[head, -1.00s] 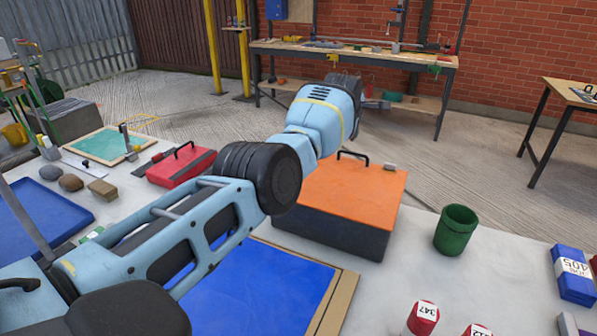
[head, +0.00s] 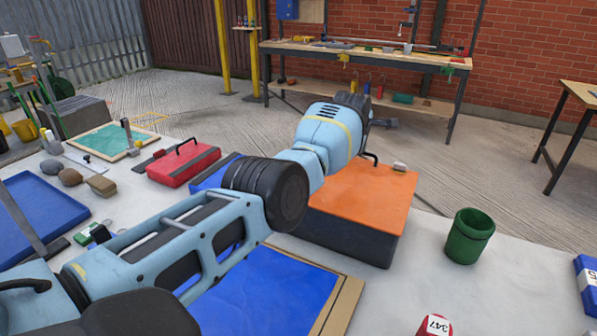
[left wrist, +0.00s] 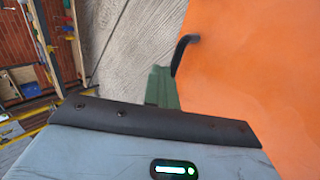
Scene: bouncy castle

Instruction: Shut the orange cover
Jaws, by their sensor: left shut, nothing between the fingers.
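The orange cover (head: 370,195) lies flat on top of a dark grey box (head: 350,239) on the pale table and looks down on it, though my arm hides its left part. A black handle (head: 371,158) and a small grey piece (head: 400,167) show at its far edge. The cover (left wrist: 250,75) also fills the right of the left wrist view, with the handle (left wrist: 182,52) at its edge. My left gripper (head: 385,123) reaches above and past the cover's far edge, mostly hidden by its wrist. My right gripper is out of view.
A green cup (head: 469,237) stands right of the box. A red case (head: 183,165) and a blue panel in a wooden frame (head: 350,297) lie left and in front. A red can (head: 434,325) is at the near edge. A workbench (head: 360,50) stands behind.

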